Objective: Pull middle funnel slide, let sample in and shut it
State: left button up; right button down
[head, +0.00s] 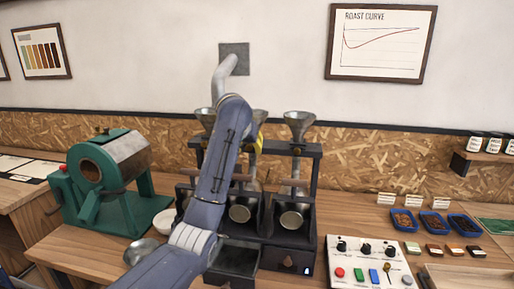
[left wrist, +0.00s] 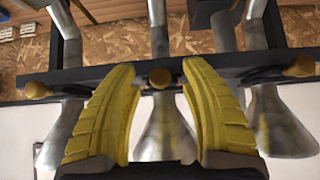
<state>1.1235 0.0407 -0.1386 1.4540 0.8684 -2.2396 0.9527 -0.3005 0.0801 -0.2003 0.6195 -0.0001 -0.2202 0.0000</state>
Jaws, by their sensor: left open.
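Three metal funnels stand in a dark rack (head: 308,150). The middle funnel (head: 260,116) is partly hidden by my left arm in the head view. In the left wrist view, which looks upside down, the middle funnel (left wrist: 164,130) shows between the yellow fingers. The round wooden knob of the middle slide (left wrist: 160,77) lies between the fingertips, with a gap on each side. My left gripper (left wrist: 159,68) is open and holds nothing; only a bit of yellow shows in the head view (head: 258,144). My right gripper is not in view.
The left knob (left wrist: 38,90) and right knob (left wrist: 300,67) flank the fingers. Small cups sit below the funnels, such as the right cup (head: 291,219). A green roaster (head: 110,165) stands left, and a button panel (head: 372,250) right.

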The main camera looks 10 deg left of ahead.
pick_arm(q)
jog(key=shift+f, duration=0.1)
jog(key=shift+c, duration=0.2)
grip_shut()
